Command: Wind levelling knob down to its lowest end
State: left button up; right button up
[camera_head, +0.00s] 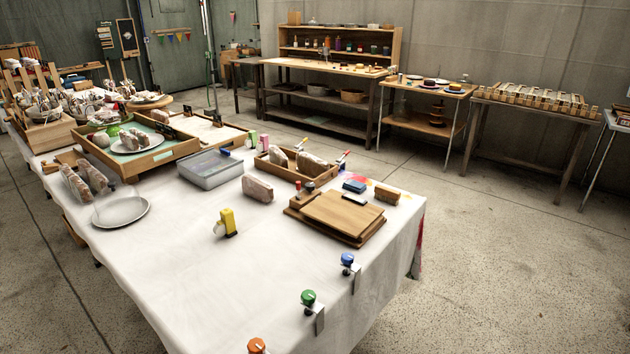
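Three coloured knobs stand along the near right edge of the white-covered table, on metal clamps that hang over the cloth. A blue knob (347,258) is farthest along, a green knob (308,297) is in the middle, and an orange knob (256,346) is partly cut off by the bottom of the view. The blue and green ones show a pale pointer mark. I cannot tell which is the levelling knob, nor how far any is turned. Neither of my grippers shows in this view.
A wooden board stand (342,212) lies behind the blue knob. A small yellow device (228,222) stands left of it. The cloth left of the green knob is bare.

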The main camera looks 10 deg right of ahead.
aim_at(310, 186)
jog(key=i+l, duration=0.15)
jog(key=l, duration=0.2)
jog(key=i+l+u, duration=0.15)
jog(key=l, duration=0.2)
jog(key=i+l, duration=0.1)
jog(key=l, duration=0.3)
jog(key=i+l+u, duration=0.1)
jog(key=l, duration=0.25)
jog(key=i+l, duration=0.15)
jog(key=l, duration=0.2)
jog(key=i+l+u, duration=0.15)
jog(key=l, duration=0.2)
jog(key=i+l, duration=0.2)
jog(key=l, duration=0.2)
jog(key=i+l+u, duration=0.15)
jog(key=l, duration=0.25)
